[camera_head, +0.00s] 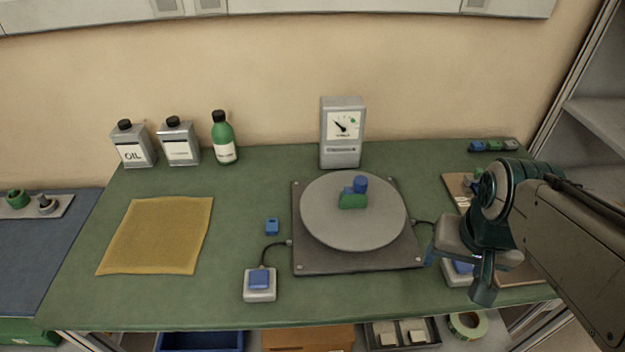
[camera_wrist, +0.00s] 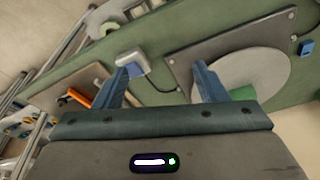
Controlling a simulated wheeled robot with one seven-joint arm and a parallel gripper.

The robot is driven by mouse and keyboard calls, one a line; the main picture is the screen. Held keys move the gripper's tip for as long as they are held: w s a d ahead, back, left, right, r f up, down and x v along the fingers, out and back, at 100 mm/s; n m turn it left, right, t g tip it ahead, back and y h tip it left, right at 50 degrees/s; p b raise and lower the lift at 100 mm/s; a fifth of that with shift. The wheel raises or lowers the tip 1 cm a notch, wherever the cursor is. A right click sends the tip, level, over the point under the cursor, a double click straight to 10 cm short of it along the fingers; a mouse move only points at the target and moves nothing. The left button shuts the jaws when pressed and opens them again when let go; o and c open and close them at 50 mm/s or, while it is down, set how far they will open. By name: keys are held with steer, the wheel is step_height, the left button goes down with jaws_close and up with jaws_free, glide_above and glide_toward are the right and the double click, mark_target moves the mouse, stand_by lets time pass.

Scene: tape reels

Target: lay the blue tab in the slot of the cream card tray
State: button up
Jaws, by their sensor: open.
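A small blue tab (camera_head: 272,227) with a dark mark near its top lies flat on the green table, left of the turntable. A small blue piece (camera_wrist: 306,47), probably the same tab, shows at the right edge of the wrist view. I cannot pick out a cream card tray with certainty; a dark tray (camera_head: 372,338) holding cream pieces sits below the table's front edge, and no slot is clear. My gripper (camera_head: 457,275) is open and empty over the table's right side, far from the tab. Its two fingers also show in the wrist view (camera_wrist: 165,70).
The turntable (camera_head: 325,225) bears green and blue pieces. A blue-button box (camera_head: 260,293) stands in front; another (camera_head: 458,278) is partly behind my gripper. A yellow cloth (camera_head: 155,235), bottles and a meter (camera_head: 342,150) stand or lie around. The table's front left is clear.

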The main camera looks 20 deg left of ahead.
steer(key=w+a+r+m+g, duration=0.2)
steer(key=w+a+r+m, duration=0.15)
steer(key=w+a, duration=0.6)
steer(key=m+h, duration=0.4)
steer(key=m, duration=0.6)
glide_above(272, 224)
steer(key=s+a, duration=0.1)
steer(key=a, duration=0.1)
steer(key=shift+t, duration=0.4)
step_height(272, 224, down, 15)
steer(key=shift+a+f, duration=0.1)
steer(key=shift+f, duration=0.1)
steer(key=shift+a+p+x, duration=0.2)
steer(key=shift+p+x, duration=0.6)
steer(key=shift+x, duration=1.85)
steer(key=c, duration=1.1)
steer(key=shift+c, duration=0.2)
